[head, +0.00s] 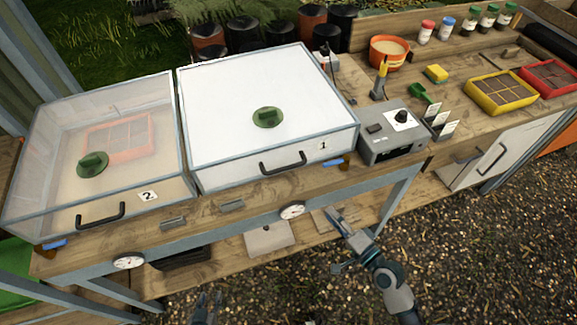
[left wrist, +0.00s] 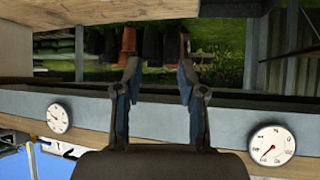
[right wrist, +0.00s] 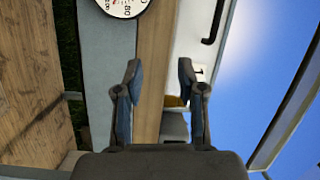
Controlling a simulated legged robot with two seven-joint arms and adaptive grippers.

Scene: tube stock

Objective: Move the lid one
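Lid one is the white panel (head: 225,100) with a grey frame, marked 1, lying closed on the right-hand box. It has a black bar handle (head: 283,163) at its front edge and a green round knob (head: 267,117) near its middle. My right gripper (head: 335,215) is open and empty, in front of and below the bench edge, apart from the lid. In the right wrist view, part of lid one's white surface (right wrist: 187,42) and its handle (right wrist: 216,20) show. My left gripper (head: 208,300) is low at the bottom edge; in the left wrist view (left wrist: 157,75) it is open and empty.
A clear lid marked 2 (head: 60,120) covers the left box. A grey control box (head: 392,138) stands right of lid one. The bench's front rail carries dials (head: 292,211). Seed trays (head: 500,93), pots and bottles stand farther right. Gravel (head: 480,240) lies open in front.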

